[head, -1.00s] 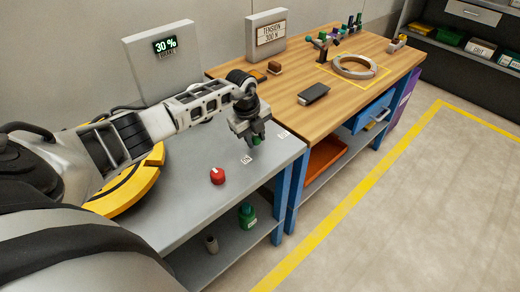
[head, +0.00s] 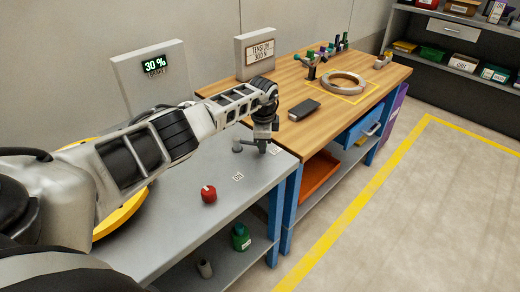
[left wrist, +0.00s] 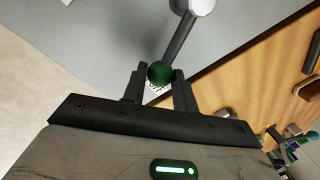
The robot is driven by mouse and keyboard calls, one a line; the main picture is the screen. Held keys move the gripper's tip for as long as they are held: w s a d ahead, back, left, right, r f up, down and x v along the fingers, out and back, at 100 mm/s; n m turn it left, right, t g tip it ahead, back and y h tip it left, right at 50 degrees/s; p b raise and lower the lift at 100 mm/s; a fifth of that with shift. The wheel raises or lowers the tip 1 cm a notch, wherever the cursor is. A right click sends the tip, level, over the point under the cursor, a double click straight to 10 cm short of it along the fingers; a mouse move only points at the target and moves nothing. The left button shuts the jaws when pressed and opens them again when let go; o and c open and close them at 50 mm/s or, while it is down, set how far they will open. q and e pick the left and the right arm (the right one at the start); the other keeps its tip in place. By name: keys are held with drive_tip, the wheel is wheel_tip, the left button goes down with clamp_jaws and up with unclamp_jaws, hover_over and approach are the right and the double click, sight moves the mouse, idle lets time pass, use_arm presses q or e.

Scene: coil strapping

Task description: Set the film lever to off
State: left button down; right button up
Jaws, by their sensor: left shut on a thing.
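The film lever (left wrist: 181,38) is a grey rod with a dark green ball knob (left wrist: 158,73), running from a pale round hub in the left wrist view. In the head view its grey hub (head: 237,147) stands on the grey bench top. My left gripper (head: 263,150) is shut on the knob, with one finger on each side, as the left wrist view also shows (left wrist: 158,88). A small white label (head: 275,150) lies right beside the gripper, and its print shows partly behind the knob. Another label (head: 238,176) lies nearer. My right gripper is not in view.
A red knob (head: 208,194) stands on the grey bench in front of the labels. A panel reading 30 % (head: 150,75) stands behind. The wooden table (head: 300,90) to the right holds a ring-shaped coil (head: 343,82), a dark flat device (head: 304,109) and a tension sign (head: 262,50).

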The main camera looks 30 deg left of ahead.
use_arm(q)
drive_tip(key=shift+w+a+r+n+b, duration=0.1)
drive_tip(key=shift+w+a+n+b, duration=0.25)
drive_tip(key=shift+w+n+b, duration=0.4)
drive_tip(key=shift+s, duration=0.1)
drive_tip(key=c, duration=1.1)
unclamp_jaws()
wheel_tip(320, 180, up, 16)
drive_tip(key=s+d+p, duration=0.1)
drive_tip(key=s+d, duration=0.1)
drive_tip(key=shift+s+p, duration=0.25)
drive_tip(key=shift+p, duration=0.1)
drive_tip(key=shift+f, duration=0.2)
